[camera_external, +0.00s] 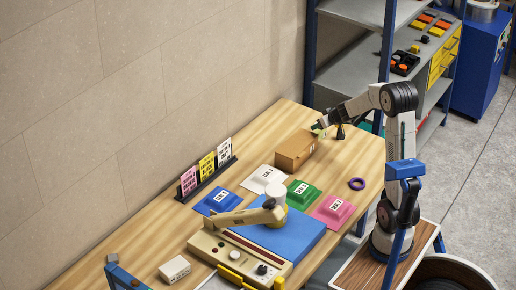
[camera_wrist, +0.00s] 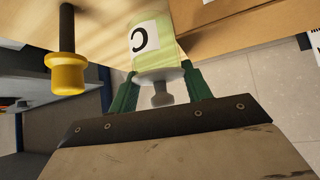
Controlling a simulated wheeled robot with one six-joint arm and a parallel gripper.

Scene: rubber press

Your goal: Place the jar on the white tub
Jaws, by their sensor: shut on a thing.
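The jar is pale green with a white label marked C; it fills the top middle of the wrist view (camera_wrist: 155,42), and a small part shows at the far end of the table (camera_external: 317,127). My gripper (camera_external: 324,125) is shut on the jar, its green fingers on either side of it in the wrist view (camera_wrist: 160,75). A grey knob shows between the fingers. Whether the jar touches the table is unclear. The white tub (camera_external: 263,179) sits on the table between the blue and green tubs, nearer the camera than the jar, and looks clear on top.
A brown cardboard box (camera_external: 296,150) stands between the jar and the white tub. Blue (camera_external: 218,202), green (camera_external: 301,192) and pink (camera_external: 333,208) tubs lie around the press arm (camera_external: 245,216). A purple ring (camera_external: 357,184) lies right. A yellow-ended rod (camera_wrist: 66,72) is beside my gripper.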

